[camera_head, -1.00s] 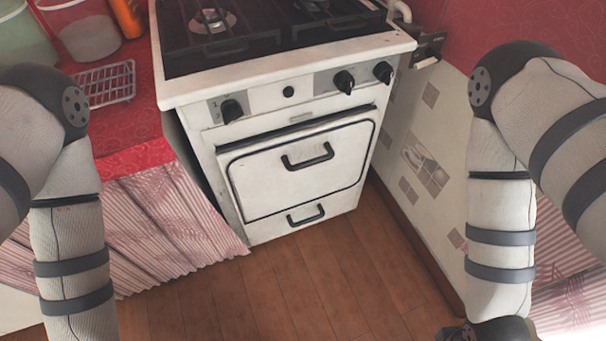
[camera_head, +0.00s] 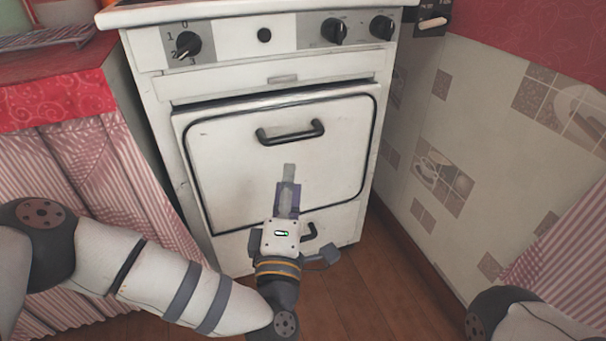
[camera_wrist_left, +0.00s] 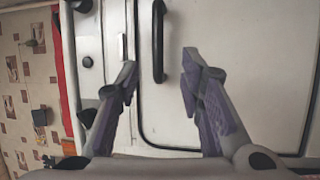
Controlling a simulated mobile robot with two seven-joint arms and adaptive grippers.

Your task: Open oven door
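The white oven door (camera_head: 225,170) has a black outline and is shut. Its dark bar handle (camera_head: 290,132) runs across the upper part of the door. My left gripper (camera_head: 288,172) is in front of the door, below the handle and apart from it. In the left wrist view my left gripper (camera_wrist_left: 160,68) is open, its two fingers spread and empty, and the handle (camera_wrist_left: 158,40) shows ahead, between the line of the fingertips. My right gripper is out of view; only part of my right arm shows at the lower right of the head view.
Knobs (camera_head: 334,31) line the stove panel above the door. A lower drawer with its own handle (camera_head: 309,232) sits beneath. A curtained counter (camera_head: 55,100) stands close on the left, and a tiled wall (camera_head: 480,150) on the right. Wooden floor (camera_head: 365,280) is clear in front.

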